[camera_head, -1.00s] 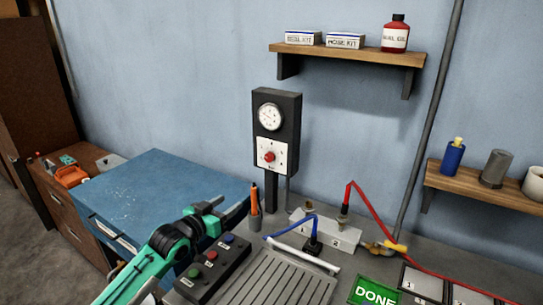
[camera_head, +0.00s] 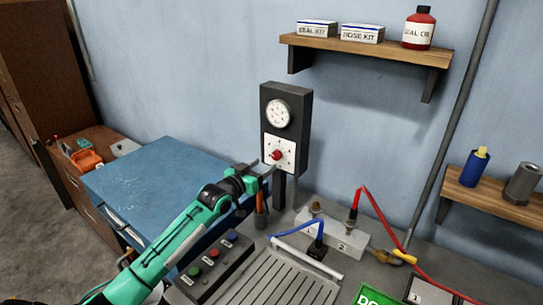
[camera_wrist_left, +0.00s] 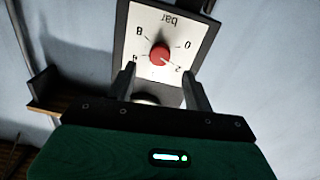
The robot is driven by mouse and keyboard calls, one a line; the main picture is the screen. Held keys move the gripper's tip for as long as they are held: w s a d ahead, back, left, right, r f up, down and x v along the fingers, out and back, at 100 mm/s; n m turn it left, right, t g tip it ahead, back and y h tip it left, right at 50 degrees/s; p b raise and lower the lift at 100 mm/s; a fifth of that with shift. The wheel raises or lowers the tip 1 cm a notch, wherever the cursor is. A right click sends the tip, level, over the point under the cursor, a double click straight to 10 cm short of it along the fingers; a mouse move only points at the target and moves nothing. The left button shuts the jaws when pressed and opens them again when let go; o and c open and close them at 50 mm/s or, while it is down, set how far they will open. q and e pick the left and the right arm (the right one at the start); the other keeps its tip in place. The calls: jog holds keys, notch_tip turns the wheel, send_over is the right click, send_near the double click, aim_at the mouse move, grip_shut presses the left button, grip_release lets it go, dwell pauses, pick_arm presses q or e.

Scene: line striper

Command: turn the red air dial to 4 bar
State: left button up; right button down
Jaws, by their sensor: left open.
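The red air dial (camera_head: 277,155) sits on a white scale plate (camera_head: 288,146) on a dark upright panel (camera_head: 302,110). A round pressure gauge (camera_head: 278,114) is above it. In the left wrist view the red dial (camera_wrist_left: 160,54) shows upside down, and its pale pointer mark is near the 2. My left gripper (camera_head: 262,169) is open, just in front of and slightly below the dial. In the left wrist view its fingers (camera_wrist_left: 161,80) stand apart on both sides below the dial and do not touch it. My right gripper is not in view.
A cup with an orange tool (camera_head: 261,215) stands below the gripper. A button box (camera_head: 213,266), a grooved tray (camera_head: 275,283) and a block with red and blue hoses (camera_head: 340,240) are on the bench. A shelf (camera_head: 370,52) is on the wall at upper right.

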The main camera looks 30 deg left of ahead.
aim_at(275, 157)
pick_arm(q)
jog(key=w, duration=0.2)
jog(key=w+p, duration=0.1)
jog(key=shift+w+d+r, duration=0.15)
jog(key=shift+w+d, duration=0.1)
jog(key=shift+w, duration=0.05)
jog(key=shift+w+d, duration=0.1)
jog(key=shift+w, duration=0.25)
jog(key=shift+w+d, duration=0.1)
jog(key=shift+w, duration=0.3)
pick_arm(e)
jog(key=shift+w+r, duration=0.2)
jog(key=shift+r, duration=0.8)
pick_arm(q)
jog(key=c, duration=1)
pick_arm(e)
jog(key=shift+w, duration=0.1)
